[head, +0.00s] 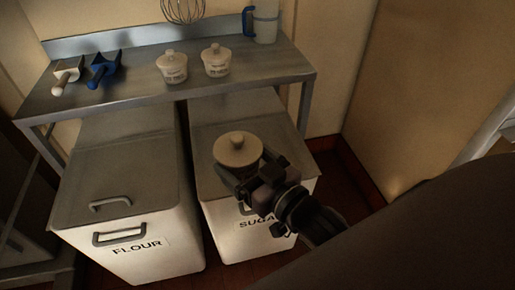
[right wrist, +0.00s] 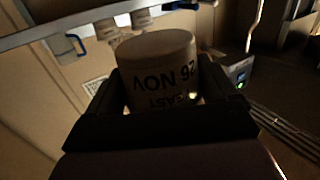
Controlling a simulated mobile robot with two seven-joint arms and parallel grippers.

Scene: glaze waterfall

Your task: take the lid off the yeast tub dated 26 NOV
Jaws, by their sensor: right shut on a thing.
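My right gripper (head: 252,172) is shut on a cream yeast tub (right wrist: 160,85), holding it by its sides over the SUGAR bin. In the right wrist view the tub is between the two fingers, and its label reads "26 NOV" and "YEAST" upside down. In the head view the tub's round lid (head: 238,150), with a knob on top, is on it. The lid cannot be made out in the right wrist view. Two similar lidded tubs stand on the shelf, a left one (head: 172,68) and a right one (head: 216,61); their labels are too small to read. My left gripper is not in view.
The FLOUR bin (head: 115,185) stands left of the SUGAR bin (head: 215,230). On the metal shelf (head: 140,90) are a white scoop (head: 67,73), a blue scoop (head: 103,69) and a jug with a blue handle (head: 265,22). A whisk (head: 183,8) hangs above. The shelf front has free room.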

